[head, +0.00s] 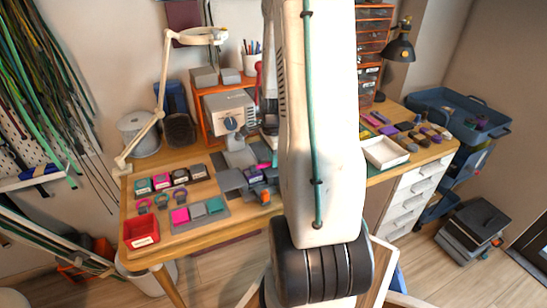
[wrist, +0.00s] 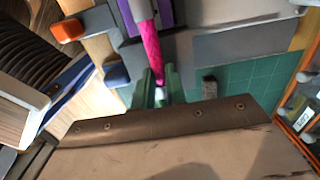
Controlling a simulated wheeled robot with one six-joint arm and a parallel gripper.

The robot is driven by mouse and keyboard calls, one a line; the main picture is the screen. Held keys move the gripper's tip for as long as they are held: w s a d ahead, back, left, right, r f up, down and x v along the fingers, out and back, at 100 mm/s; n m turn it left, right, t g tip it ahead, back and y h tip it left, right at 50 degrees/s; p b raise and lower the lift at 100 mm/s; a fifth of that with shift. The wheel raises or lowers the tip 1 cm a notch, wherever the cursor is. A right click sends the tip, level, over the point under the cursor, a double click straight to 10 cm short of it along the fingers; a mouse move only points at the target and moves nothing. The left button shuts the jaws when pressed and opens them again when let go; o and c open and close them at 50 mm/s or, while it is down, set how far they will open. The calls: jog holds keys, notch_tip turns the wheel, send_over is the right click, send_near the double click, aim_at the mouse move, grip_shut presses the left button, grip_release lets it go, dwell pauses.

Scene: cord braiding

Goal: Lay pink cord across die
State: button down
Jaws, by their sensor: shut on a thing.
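The pink cord (wrist: 149,45) shows in the wrist view, running from the top edge down to a pale tip between my fingers. My gripper (wrist: 159,88), with green fingers, is shut on the pink cord near that tip. In the head view my arm hides my gripper; a small pink piece (head: 264,167) shows by the grey press (head: 231,112).
A green cutting mat (wrist: 245,84) lies beside the fingers. An orange-tipped part (wrist: 68,30) is at upper left in the wrist view. On the wooden bench stand a red bin (head: 141,232), a tray of coloured blocks (head: 200,216) and a white tray (head: 386,152). A lamp arm (head: 165,85) rises at left.

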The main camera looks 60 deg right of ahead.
jog(key=shift+f, duration=0.15)
jog(key=c, duration=1.3)
grip_release()
jog(key=shift+c, duration=0.2)
jog(key=shift+r, duration=3.9)
